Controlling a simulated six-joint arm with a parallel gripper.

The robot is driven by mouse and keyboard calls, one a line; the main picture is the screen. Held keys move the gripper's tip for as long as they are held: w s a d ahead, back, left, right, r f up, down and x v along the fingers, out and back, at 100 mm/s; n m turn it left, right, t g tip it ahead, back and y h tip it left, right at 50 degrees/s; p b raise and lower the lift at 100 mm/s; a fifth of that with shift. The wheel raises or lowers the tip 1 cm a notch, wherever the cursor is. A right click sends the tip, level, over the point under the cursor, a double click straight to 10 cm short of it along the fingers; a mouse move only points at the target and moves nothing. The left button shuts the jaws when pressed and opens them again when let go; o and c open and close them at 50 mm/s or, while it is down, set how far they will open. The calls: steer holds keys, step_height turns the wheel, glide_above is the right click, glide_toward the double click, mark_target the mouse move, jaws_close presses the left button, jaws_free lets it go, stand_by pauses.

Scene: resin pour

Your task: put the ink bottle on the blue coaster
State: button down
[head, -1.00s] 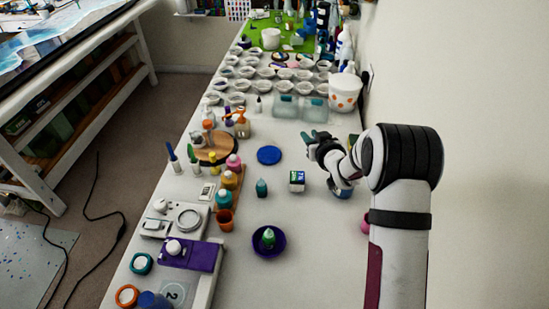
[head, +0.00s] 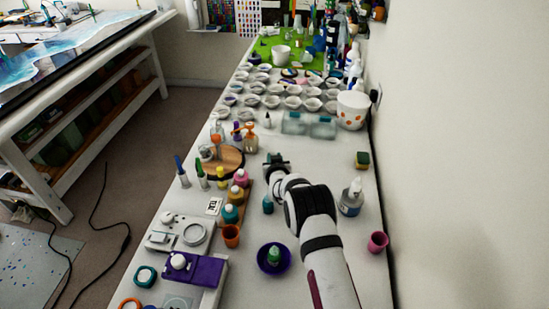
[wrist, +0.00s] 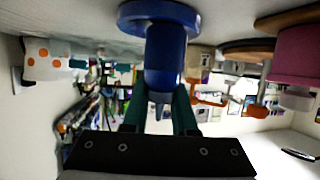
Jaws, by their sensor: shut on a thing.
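The ink bottle (wrist: 165,55) is dark blue with a narrow tip and shows upside down in the wrist view. My gripper (wrist: 163,105) is shut on it, with a green finger on each side. The blue coaster (wrist: 133,14) is a round disc right at the bottle's base. I cannot tell whether the base touches it or hangs just above. In the head view my gripper (head: 276,163) hides the bottle and the coaster.
A teal bottle (head: 268,205) stands left of my arm, and a purple bowl (head: 287,262) holds a green bottle. A round wooden board (head: 232,160) lies left of my gripper. A clear pump bottle (head: 350,200), a sponge (head: 362,160) and a pink cup (head: 377,242) are on the right.

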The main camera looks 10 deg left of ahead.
steer(key=c, duration=0.7)
jaws_free()
steer(key=shift+f, duration=0.1)
